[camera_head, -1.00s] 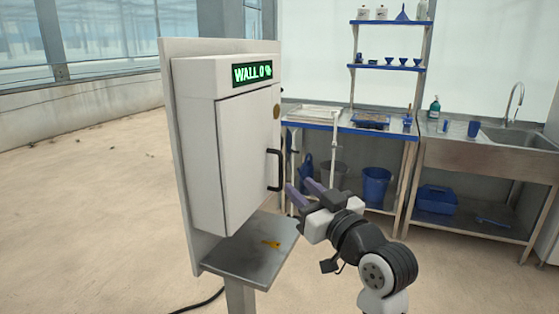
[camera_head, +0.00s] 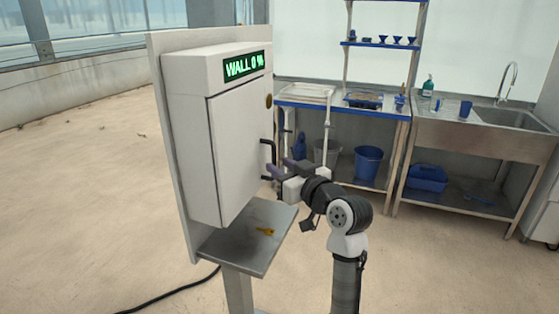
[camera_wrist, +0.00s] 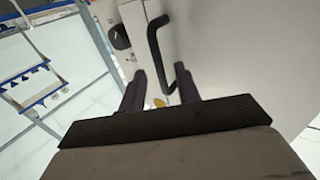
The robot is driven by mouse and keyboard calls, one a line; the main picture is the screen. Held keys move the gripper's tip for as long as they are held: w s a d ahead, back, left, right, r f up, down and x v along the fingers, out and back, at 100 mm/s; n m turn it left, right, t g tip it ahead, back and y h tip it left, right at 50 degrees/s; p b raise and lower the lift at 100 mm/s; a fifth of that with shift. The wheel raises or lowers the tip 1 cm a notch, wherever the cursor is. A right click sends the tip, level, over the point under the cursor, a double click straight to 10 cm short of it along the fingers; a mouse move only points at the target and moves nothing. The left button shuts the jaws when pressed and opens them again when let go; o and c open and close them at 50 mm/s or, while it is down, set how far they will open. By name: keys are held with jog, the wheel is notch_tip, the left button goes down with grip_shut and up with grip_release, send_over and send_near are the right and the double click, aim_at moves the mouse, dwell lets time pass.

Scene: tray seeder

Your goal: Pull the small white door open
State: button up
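The small white door (camera_head: 240,155) is the front of a white wall cabinet and looks closed. Its black bar handle (camera_head: 268,155) is on the door's right side. My gripper (camera_head: 280,170) is at the handle's lower end in the head view. In the wrist view the handle (camera_wrist: 155,45) reaches down toward the gap between the two fingers of my gripper (camera_wrist: 160,85). The fingers are apart, one to each side of the handle's lower end. I cannot tell whether either touches it. The lower part of the handle is partly hidden by the fingers in the head view.
A green display (camera_head: 244,66) reads "WALL 0 %". A metal shelf (camera_head: 240,245) with a yellow item (camera_head: 265,231) is below the cabinet. A workbench (camera_head: 345,110) and a sink (camera_head: 515,118) stand behind at the right. Open floor lies at the left.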

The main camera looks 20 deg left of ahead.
jog(key=shift+w+a, duration=0.4)
jog(key=shift+a, duration=0.15)
grip_shut()
